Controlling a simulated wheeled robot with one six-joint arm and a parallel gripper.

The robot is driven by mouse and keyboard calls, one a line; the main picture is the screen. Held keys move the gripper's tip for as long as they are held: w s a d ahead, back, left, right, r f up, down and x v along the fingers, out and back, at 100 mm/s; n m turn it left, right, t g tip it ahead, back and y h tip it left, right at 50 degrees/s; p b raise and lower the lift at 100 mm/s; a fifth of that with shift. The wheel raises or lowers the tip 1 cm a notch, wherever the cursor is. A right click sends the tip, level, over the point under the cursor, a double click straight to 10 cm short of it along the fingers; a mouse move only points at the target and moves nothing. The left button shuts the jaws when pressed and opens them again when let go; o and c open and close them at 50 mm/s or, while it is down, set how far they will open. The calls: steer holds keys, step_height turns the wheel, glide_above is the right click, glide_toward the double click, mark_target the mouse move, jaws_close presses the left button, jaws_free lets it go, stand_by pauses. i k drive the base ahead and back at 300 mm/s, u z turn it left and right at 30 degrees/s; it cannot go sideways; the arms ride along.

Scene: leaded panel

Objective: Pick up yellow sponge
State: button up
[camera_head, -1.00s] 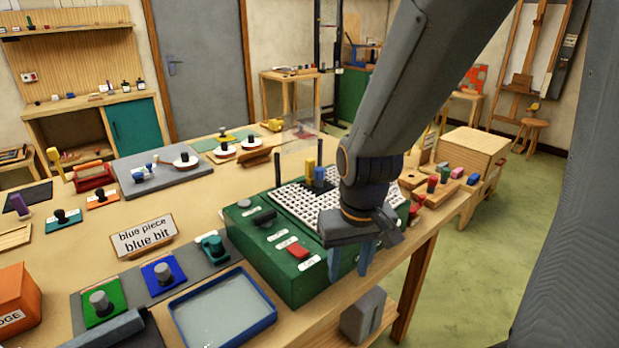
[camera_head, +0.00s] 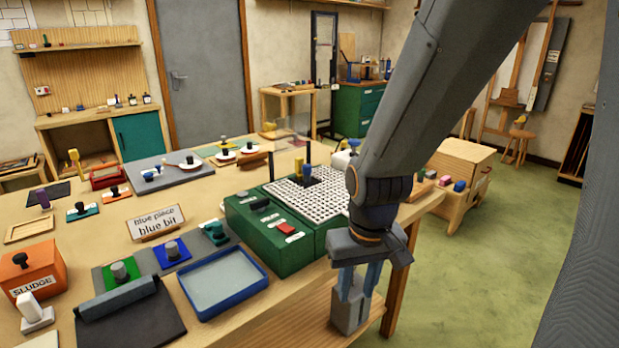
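I cannot make out a clear yellow sponge. A small yellow object (camera_head: 268,127) lies at the far edge of the bench, too small to identify. A yellow upright piece (camera_head: 75,162) stands at the left back, and a yellow peg (camera_head: 298,166) stands on the white grid. My gripper (camera_head: 360,282) points down at the bench's right front edge, its two blue fingers apart with nothing seen between them. It is far from all these yellow things. My arm covers part of the bench's right end.
The green box with the white grid (camera_head: 262,238) is left of my gripper. A blue-rimmed tray (camera_head: 222,282) and an orange SLUDGE box (camera_head: 30,270) are nearer. A grey block (camera_head: 350,312) is on the lower shelf, overlapping my fingers in view. Green floor (camera_head: 455,265) is open to the right.

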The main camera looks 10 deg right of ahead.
mark_target(299, 161)
steer(key=z, duration=1.8)
steer(key=i, duration=1.25)
steer(key=u, duration=2.3)
